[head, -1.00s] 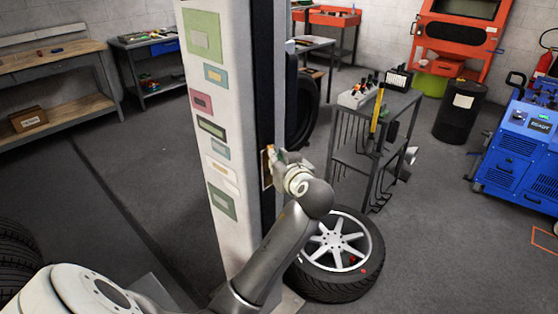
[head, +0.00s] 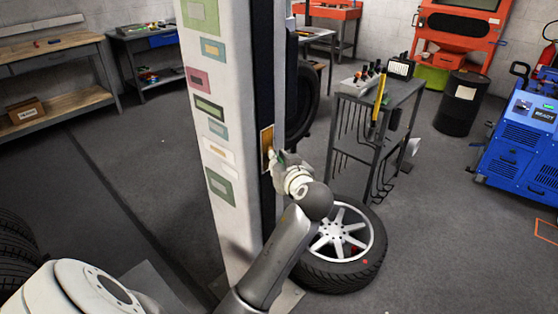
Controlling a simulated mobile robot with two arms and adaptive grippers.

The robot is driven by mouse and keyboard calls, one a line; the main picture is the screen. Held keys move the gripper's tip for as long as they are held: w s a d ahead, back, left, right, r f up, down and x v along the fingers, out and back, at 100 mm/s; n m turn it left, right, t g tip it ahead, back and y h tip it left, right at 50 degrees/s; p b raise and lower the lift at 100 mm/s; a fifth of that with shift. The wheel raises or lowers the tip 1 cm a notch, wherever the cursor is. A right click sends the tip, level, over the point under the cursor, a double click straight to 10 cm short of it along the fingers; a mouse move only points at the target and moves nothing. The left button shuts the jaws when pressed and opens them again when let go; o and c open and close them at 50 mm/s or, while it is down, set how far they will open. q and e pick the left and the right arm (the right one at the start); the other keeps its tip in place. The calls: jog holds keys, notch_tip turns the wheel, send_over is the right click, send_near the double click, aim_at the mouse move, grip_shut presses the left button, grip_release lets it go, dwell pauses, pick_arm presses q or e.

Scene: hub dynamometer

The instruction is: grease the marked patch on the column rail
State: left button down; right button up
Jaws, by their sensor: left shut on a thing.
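The column (head: 232,215) stands upright left of centre, with a dark rail (head: 263,60) along its right side. The marked patch (head: 267,146) is a tan rectangle with a pale border on the rail. My left gripper (head: 281,159) is beside the rail, just right of and below the patch. It is shut on a small tool, mostly hidden by the hand; a little green shows near the fingertips. I cannot tell whether the tool touches the rail. My right gripper is not in view.
A wheel with a tyre (head: 368,252) lies on the floor right of the column base. Behind it stands a grey tool cart (head: 400,112). A blue machine (head: 522,140) and a black drum (head: 460,105) are at the right. Coloured labels (head: 221,187) cover the column's face.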

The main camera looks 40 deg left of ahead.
pick_arm(q)
notch_tip(320, 180, down, 7)
jog(key=b, duration=0.5)
jog(key=shift+f, duration=0.15)
dwell(0.4)
jog(key=d+b, duration=0.1)
jog(key=d, duration=0.5)
jog(key=shift+s, duration=0.25)
